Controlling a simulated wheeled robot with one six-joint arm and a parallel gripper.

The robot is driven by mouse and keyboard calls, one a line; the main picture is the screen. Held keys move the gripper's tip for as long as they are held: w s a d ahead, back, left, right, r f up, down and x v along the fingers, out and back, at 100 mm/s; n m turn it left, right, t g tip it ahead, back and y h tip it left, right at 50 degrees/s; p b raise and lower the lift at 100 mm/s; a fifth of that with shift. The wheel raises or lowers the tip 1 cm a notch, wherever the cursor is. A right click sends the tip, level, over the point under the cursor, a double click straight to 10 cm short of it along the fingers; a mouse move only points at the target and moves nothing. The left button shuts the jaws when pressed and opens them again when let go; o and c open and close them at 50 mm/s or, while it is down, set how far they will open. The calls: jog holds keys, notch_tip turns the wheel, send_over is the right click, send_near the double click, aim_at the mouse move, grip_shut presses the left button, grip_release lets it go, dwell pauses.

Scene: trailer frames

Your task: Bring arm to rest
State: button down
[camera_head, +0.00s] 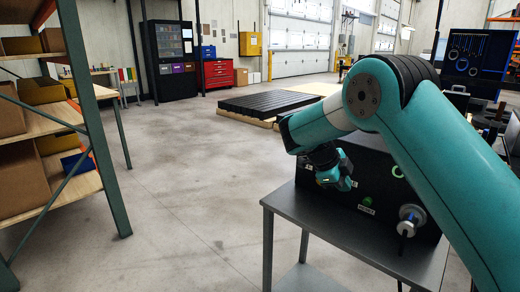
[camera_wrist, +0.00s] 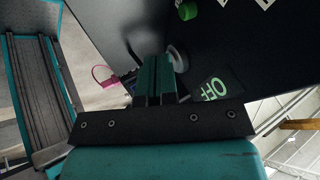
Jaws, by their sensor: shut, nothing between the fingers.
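My teal arm reaches in from the right in the head view and bends down at its elbow. My gripper (camera_head: 343,183) hangs in front of the black box (camera_head: 375,172) on the grey metal table (camera_head: 298,197). In the wrist view my gripper's fingers (camera_wrist: 154,75) are together with nothing between them. I cannot tell whether the fingers touch the panel.
A silver knob (camera_head: 409,218) sticks out of the box front. A shelf rack (camera_head: 108,180) with cardboard boxes stands at the left. A black pallet-like stack (camera_head: 268,102) lies behind the table. The concrete floor (camera_head: 190,180) between is clear.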

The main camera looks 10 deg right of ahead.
jog(key=s+a+r+n+t+y+p, duration=0.1)
jog(key=s+a+r+n+y+p, duration=0.2)
jog(key=s+a+r+n, duration=0.45)
jog(key=s+a+r+n+t+y+p, duration=0.1)
jog(key=s+a+r+n+y+p, duration=0.15)
jog(key=s+r+n, duration=0.55)
jog(key=s+a+r+n+g+y+p, duration=0.1)
jog(key=s+a+r+n+y+p, duration=0.1)
jog(key=s+n, duration=0.7)
jog(key=s+a+r+n+g+y+p, duration=0.1)
jog(key=s+a+n+y, duration=0.3)
jog(key=s+n, duration=0.5)
jog(key=shift+s+a+r+p, duration=0.35)
jog(key=shift+s+a+r, duration=0.55)
jog(key=shift+a, duration=0.3)
jog(key=shift+d, duration=0.1)
